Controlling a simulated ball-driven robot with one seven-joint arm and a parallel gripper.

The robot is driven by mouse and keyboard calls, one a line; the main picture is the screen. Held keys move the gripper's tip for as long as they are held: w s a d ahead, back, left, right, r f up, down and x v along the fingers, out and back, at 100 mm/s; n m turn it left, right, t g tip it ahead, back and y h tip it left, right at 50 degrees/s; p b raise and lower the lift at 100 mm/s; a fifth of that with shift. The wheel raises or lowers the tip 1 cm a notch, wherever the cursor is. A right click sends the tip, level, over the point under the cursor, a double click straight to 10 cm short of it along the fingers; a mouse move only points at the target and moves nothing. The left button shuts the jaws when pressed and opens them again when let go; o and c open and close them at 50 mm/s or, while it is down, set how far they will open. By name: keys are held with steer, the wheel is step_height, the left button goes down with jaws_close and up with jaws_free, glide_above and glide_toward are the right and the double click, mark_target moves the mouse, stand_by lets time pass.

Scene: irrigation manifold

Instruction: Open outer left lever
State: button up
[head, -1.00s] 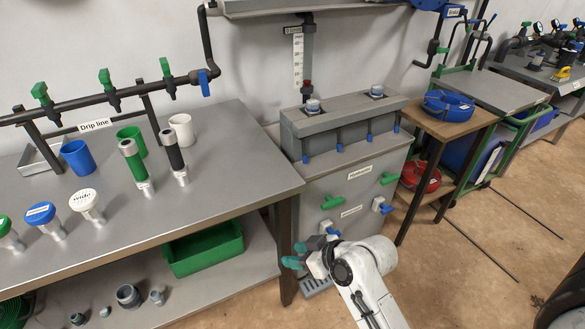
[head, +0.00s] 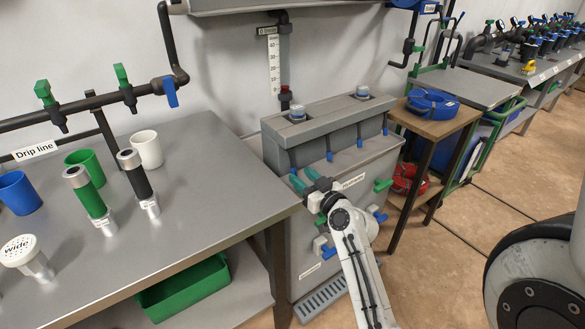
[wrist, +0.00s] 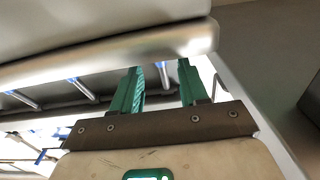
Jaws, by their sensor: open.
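The grey trough (head: 330,125) has a row of thin rods with blue ends down its front, such as one blue end (head: 330,156). The leftmost one is hidden behind my gripper. My gripper (head: 304,178) is open, its teal fingers at the trough's lower left front. In the wrist view, the fingers (wrist: 160,88) reach under a pale rounded edge (wrist: 120,55), with a grey rod between or just behind them; contact cannot be told. A green lever (head: 383,185) and a blue tap (head: 378,216) sit at the right of the cabinet front. A second blue tap (head: 325,248) is lower left.
A metal bench (head: 215,170) with cups and fittings stands at left, a green bin (head: 185,290) below it. A wooden side table (head: 440,122) holding a blue coil (head: 432,102) stands right of the cabinet. A floor grate (head: 322,298) lies at its foot.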

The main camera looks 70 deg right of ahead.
mark_target(295, 171)
steer(key=shift+x, duration=2.5)
steer(key=shift+c, duration=0.3)
jaws_close()
